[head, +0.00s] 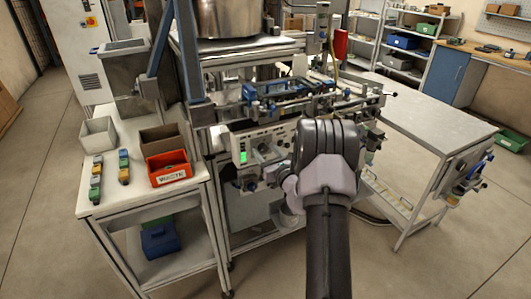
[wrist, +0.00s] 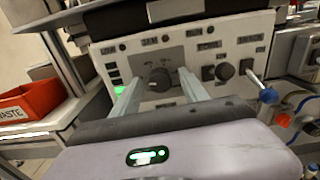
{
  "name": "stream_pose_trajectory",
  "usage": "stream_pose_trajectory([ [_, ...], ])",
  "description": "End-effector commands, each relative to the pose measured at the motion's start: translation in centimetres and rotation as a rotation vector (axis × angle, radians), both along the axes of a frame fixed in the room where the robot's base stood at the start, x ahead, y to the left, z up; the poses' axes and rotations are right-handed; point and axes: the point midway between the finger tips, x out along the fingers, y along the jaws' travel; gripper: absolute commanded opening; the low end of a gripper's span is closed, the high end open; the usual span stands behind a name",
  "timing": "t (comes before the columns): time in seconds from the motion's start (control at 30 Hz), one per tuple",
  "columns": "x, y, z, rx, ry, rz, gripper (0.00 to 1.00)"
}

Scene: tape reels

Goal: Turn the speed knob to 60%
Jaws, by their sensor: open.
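A large dark round knob (wrist: 159,78) sits on a grey dial plate on the pale control panel (wrist: 240,52) in the wrist view. It looks like the speed knob, but its scale marks and pointer are too small to read. A smaller dark knob (wrist: 225,71) is to its right, under a label that seems to read BOWL. My gripper (wrist: 160,74) is open, with one finger on each side of the large knob in the picture. I cannot tell whether the fingers touch it. In the head view, my arm hides most of the gripper and the large knob.
A toggle lever (wrist: 256,80) and a blue-ended fitting (wrist: 268,96) are right of the knobs. The red waste bin (head: 168,168) stands on the left table. A bare side table (head: 430,115) is at the right.

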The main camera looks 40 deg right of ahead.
Motion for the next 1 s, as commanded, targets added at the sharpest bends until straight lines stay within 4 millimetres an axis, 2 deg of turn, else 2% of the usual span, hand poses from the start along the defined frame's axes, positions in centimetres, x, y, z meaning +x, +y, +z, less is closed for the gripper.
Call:
stream_pose_trajectory([
  [0.07, -0.02, 0.0, 0.0, 0.0, 0.0, 0.0, 0.5],
  [0.3, -0.04, 0.01, -0.01, 0.0, 0.0, 0.0, 0.03],
  [0.33, -0.04, 0.01, -0.01, -0.001, 0.0, 0.0, 0.0],
  [0.67, -0.05, 0.02, 0.13, 0.04, -0.009, 0.001, 0.0],
  [1.0, -0.07, 0.02, 0.33, 0.278, -0.064, 0.0, 0.0],
])
